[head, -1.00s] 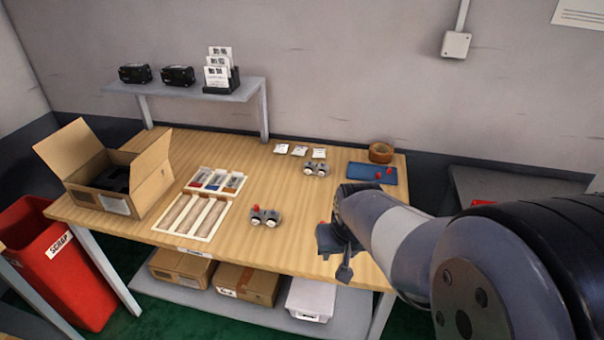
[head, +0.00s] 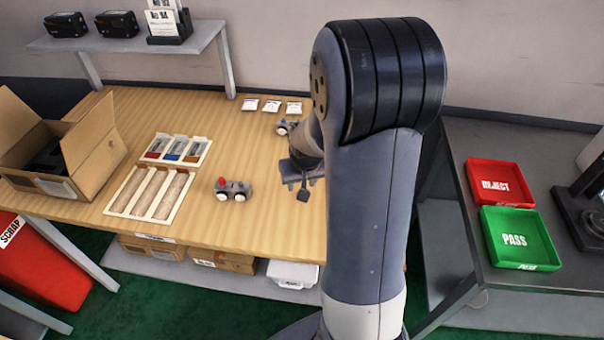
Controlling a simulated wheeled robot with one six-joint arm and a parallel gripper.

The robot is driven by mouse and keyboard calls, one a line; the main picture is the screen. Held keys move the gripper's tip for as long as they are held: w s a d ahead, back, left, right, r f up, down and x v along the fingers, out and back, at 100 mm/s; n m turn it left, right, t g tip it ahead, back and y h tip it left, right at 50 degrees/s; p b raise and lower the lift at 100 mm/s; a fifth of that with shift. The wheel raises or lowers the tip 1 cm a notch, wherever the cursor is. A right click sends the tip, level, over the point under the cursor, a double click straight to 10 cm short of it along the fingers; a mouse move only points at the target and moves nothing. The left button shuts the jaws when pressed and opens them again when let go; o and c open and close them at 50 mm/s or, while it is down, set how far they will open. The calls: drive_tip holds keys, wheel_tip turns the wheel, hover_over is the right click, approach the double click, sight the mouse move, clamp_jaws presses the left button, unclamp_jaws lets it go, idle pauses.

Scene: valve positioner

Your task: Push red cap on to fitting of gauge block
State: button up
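A grey gauge block (head: 237,190) with round white faces stands on the wooden table. A red cap (head: 221,182) shows at its left end; whether it is fully seated is too small to tell. A second gauge block (head: 284,127) stands farther back, partly hidden by my arm. My gripper (head: 303,184) is over the table, right of the nearer gauge block and apart from it in the picture. Its fingers are small and dark, so I cannot tell whether they are open or hold anything.
A white tray with long slots (head: 150,193) and a parts tray (head: 177,150) lie left of the nearer block. An open cardboard box (head: 96,150) stands far left. A red REJECT tray (head: 499,188) and green PASS tray (head: 517,238) sit on the right bench.

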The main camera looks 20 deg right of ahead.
drive_tip(key=shift+x, duration=2.9)
clamp_jaws()
